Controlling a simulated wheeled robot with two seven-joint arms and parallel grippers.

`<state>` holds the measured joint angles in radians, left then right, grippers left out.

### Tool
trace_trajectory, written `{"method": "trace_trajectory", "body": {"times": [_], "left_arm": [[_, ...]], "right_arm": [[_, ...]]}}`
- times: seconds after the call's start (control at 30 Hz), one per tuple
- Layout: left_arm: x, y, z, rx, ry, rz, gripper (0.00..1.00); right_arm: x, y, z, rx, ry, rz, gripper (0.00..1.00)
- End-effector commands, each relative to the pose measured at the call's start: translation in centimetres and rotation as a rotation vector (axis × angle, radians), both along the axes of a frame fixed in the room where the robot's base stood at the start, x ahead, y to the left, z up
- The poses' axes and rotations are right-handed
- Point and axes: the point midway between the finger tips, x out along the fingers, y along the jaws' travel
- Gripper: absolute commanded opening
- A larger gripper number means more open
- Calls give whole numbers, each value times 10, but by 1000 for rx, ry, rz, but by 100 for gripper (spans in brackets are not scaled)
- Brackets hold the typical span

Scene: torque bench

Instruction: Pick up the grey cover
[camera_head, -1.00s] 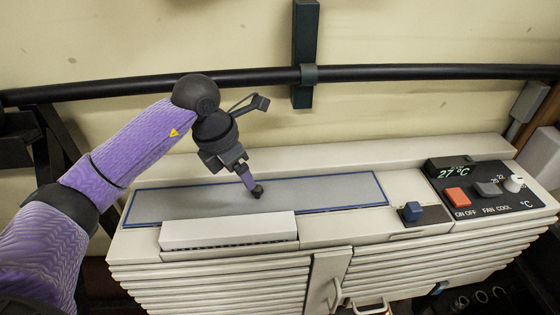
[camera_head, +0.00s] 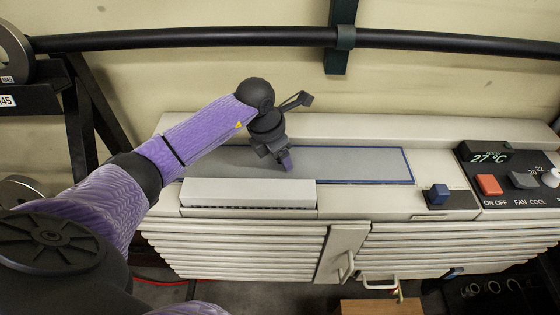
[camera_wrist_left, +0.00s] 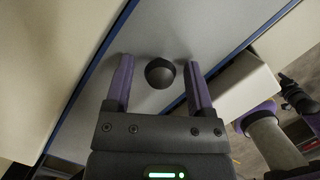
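The grey cover (camera_head: 355,165) is a flat grey panel with a blue edge, lying in the top of the beige unit. It also shows in the left wrist view (camera_wrist_left: 215,35). A round black knob (camera_wrist_left: 160,73) stands on it near the middle. My left gripper (camera_head: 288,165) points down at the cover. In the left wrist view my left gripper (camera_wrist_left: 160,75) is open, its purple fingers on either side of the knob with gaps between. In the head view the gripper hides the knob. My right gripper is not in view.
A white raised block (camera_head: 248,193) sits along the cover's front edge. A blue switch (camera_head: 439,194) and a control panel (camera_head: 510,180) with a red button are to the right. A black rail (camera_head: 200,40) crosses the wall behind.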

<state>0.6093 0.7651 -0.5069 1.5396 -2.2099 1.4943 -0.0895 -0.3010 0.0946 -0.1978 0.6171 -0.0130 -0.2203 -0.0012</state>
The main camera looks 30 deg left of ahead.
Motion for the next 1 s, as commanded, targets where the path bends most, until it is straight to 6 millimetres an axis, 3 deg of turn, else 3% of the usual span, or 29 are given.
{"method": "trace_trajectory", "body": {"times": [0.03,0.3,0.77,1.0], "left_arm": [[0,0,0,0,0,0,56],[0,0,0,0,0,0,0],[-1,-1,6,1,-4,-1,0],[-2,-2,44,1,-5,0,0]], "right_arm": [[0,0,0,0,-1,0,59],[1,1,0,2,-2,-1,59],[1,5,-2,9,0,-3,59],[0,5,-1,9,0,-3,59]]}}
